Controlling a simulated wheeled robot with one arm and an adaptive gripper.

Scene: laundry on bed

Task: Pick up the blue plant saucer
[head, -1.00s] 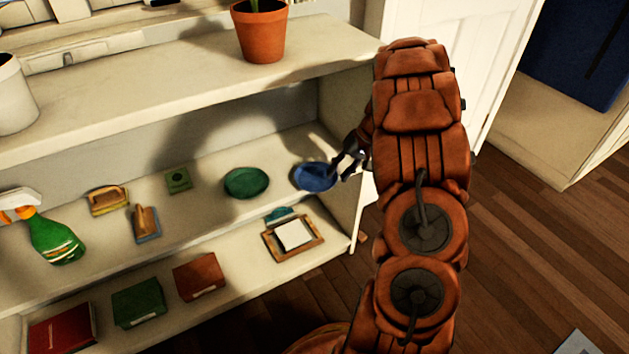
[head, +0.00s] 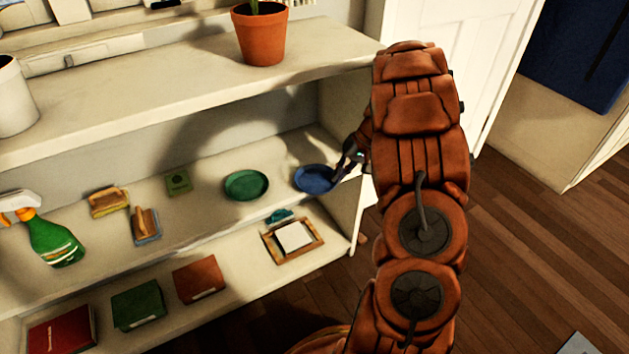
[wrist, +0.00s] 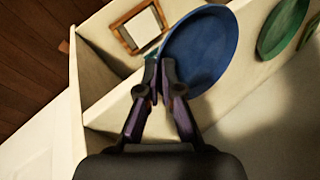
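The blue plant saucer (head: 313,178) lies on the middle shelf near its right end, to the right of a green saucer (head: 246,185). In the wrist view the blue saucer (wrist: 205,50) is large, just past my fingers. My gripper (head: 337,174) is at its right edge. In the wrist view the fingertips of my gripper (wrist: 159,66) are close together with the saucer's near rim between them. The fingertips partly hide that rim. The saucer appears still at shelf level.
The shelf's right side panel (head: 344,205) is close to my gripper. The top shelf (head: 180,88) overhangs and holds a potted plant (head: 259,36). Two brushes and a spray bottle (head: 56,238) are farther left.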

